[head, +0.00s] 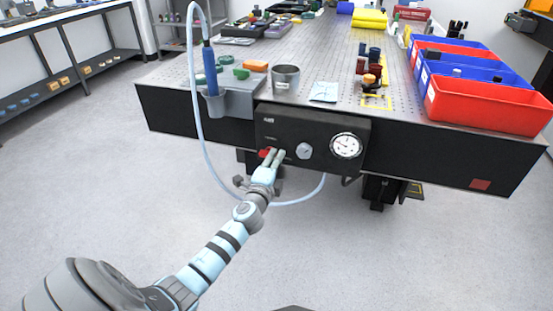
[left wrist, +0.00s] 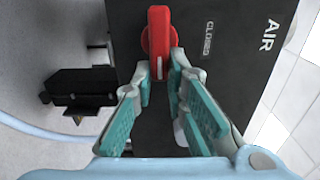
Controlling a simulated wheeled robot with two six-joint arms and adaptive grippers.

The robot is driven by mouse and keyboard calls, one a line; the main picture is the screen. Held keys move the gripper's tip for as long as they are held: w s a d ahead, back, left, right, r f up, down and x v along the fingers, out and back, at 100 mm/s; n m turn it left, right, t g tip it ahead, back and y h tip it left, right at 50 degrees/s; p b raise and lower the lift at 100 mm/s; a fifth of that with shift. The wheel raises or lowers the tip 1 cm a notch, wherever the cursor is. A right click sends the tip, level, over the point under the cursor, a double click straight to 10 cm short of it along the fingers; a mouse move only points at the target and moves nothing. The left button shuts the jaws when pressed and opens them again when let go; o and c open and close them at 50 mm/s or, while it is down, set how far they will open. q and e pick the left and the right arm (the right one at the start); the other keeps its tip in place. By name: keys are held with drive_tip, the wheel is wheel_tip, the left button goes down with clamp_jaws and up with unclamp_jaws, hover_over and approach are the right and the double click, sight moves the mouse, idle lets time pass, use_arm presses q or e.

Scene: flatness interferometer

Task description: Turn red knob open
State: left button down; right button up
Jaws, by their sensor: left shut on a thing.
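The red knob (head: 265,153) is on the left part of the black front panel (head: 325,127) below the table top. In the left wrist view, the red knob (left wrist: 158,38) shows a round base and a long bar handle. The bar runs parallel to the lettering, with the word CLOSED beside it and AIR farther off. My left gripper (head: 275,154) is at the panel, shut on the knob. In the left wrist view, its fingertips (left wrist: 159,66) lie on either side of the near end of the bar. My right gripper is not in view.
A grey knob (head: 304,150) and a round white gauge (head: 346,146) sit right of the red knob. A pale blue hose (head: 199,120) loops left of and under the panel. A grey holder (head: 228,103) hangs on the table edge. The floor in front is clear.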

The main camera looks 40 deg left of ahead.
use_arm(q)
drive_tip(key=shift+r, duration=0.1)
idle(0.3)
drive_tip(key=c, duration=1.6)
unclamp_jaws()
drive_tip(key=shift+w, duration=0.1)
drive_tip(key=v, duration=1.2)
